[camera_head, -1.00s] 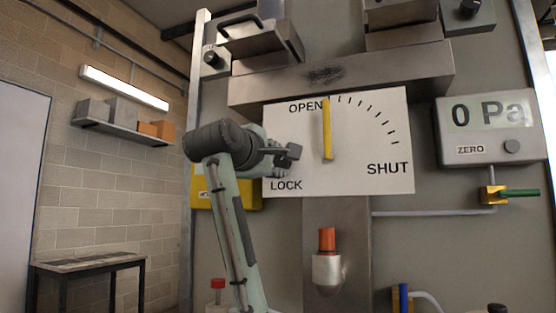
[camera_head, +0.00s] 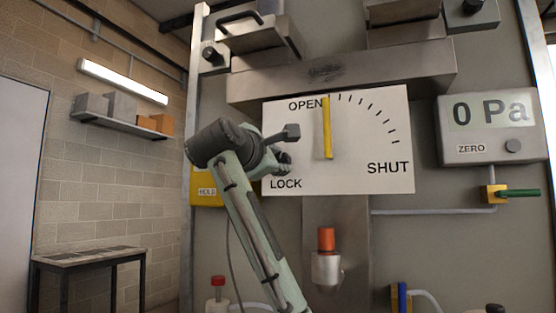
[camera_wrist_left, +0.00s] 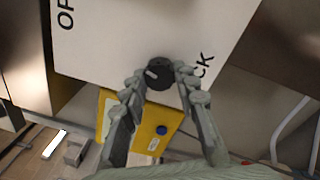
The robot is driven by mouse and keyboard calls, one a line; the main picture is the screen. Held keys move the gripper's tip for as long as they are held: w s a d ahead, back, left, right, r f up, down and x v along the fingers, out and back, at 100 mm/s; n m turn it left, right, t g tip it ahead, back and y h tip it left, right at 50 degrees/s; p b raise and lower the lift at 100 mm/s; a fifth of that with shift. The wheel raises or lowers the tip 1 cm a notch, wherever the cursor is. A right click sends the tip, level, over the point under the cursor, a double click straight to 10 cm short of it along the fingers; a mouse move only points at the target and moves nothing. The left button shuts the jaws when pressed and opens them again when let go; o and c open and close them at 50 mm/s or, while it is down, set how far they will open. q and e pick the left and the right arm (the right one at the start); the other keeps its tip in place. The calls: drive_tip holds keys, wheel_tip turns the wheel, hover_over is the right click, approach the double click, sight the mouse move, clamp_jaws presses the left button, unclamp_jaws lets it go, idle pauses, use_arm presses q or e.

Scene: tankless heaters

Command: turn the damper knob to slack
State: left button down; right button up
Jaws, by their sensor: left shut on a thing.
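The damper knob (camera_wrist_left: 160,72) is round and black with a pale mark. It sits on the white dial plate (camera_head: 355,175), close to the word LOCK. My left gripper (camera_wrist_left: 165,78) has its two fingers on either side of the knob and is shut on it. In the head view my left gripper (camera_head: 283,161) is at the plate's left part, and its wrist hides the knob there. No word "slack" is legible; part of the plate is covered by my arm. My right gripper is not in view.
A yellow lever (camera_head: 327,128) stands nearly upright on the plate, its top by OPEN. A yellow box (camera_head: 207,193) is at the plate's lower left. An orange-capped fitting (camera_head: 326,240) is below. A gauge (camera_head: 490,130) at right reads 0 Pa.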

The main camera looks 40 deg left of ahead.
use_arm(q)
drive_tip(key=shift+f, duration=0.15)
drive_tip(key=c, duration=1.2)
unclamp_jaws()
drive_tip(key=shift+o, duration=0.2)
drive_tip(key=v, duration=1.2)
drive_tip(key=shift+s+d, duration=0.1)
